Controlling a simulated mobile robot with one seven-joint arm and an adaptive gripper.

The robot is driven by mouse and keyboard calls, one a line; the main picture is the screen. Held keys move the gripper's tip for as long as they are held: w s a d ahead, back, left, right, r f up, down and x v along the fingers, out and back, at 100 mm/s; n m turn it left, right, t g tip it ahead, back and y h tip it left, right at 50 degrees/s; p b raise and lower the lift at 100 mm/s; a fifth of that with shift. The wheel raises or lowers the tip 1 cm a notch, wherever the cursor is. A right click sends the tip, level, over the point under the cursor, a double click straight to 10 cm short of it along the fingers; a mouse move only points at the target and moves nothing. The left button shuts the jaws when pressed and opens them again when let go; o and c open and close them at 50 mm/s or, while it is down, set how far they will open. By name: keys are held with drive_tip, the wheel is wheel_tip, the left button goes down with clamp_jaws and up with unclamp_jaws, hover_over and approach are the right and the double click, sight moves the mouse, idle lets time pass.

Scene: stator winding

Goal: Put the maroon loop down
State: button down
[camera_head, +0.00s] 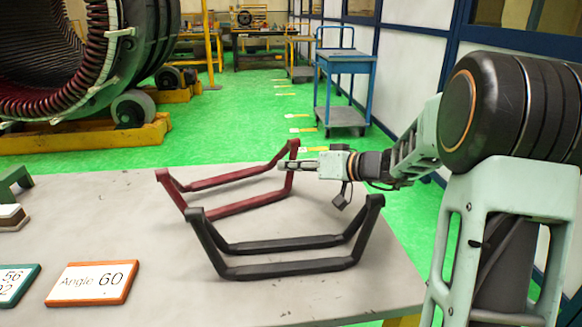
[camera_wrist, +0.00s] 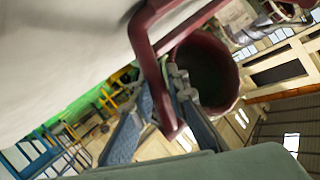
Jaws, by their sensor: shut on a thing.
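The maroon loop (camera_head: 240,206) is a long six-sided frame at the back of the grey table (camera_head: 110,215), behind the black loop. My gripper (camera_head: 285,164) is shut on the maroon loop's right end. In the wrist view, the maroon loop (camera_wrist: 151,62) runs down between the fingers of my gripper (camera_wrist: 165,100). I cannot tell whether the loop's lower bars touch the table or hang just above it.
A black loop (camera_head: 290,270) lies in front on the table. An orange-framed "Angle 60" sign (camera_head: 92,284) and a teal-framed sign (camera_head: 14,284) are at the front left. The big stator (camera_head: 90,50) stands behind left. Table between signs and loops is clear.

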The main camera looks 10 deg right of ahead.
drive_tip(key=c, duration=2.3)
unclamp_jaws()
drive_tip(key=shift+f, duration=0.15)
drive_tip(key=shift+c, duration=0.2)
drive_tip(key=o, duration=0.4)
drive_tip(key=shift+o, duration=0.2)
drive_tip(key=shift+s+d+r, duration=0.1)
drive_tip(key=shift+d+r, duration=0.1)
drive_tip(key=shift+r, duration=0.1)
drive_tip(key=s+d, duration=0.6)
drive_tip(key=d, duration=0.1)
drive_tip(key=s+d+p, duration=0.1)
drive_tip(key=s+d, duration=0.2)
drive_tip(key=s, duration=0.1)
drive_tip(key=shift+d+r, duration=0.15)
drive_tip(key=shift+r, duration=0.15)
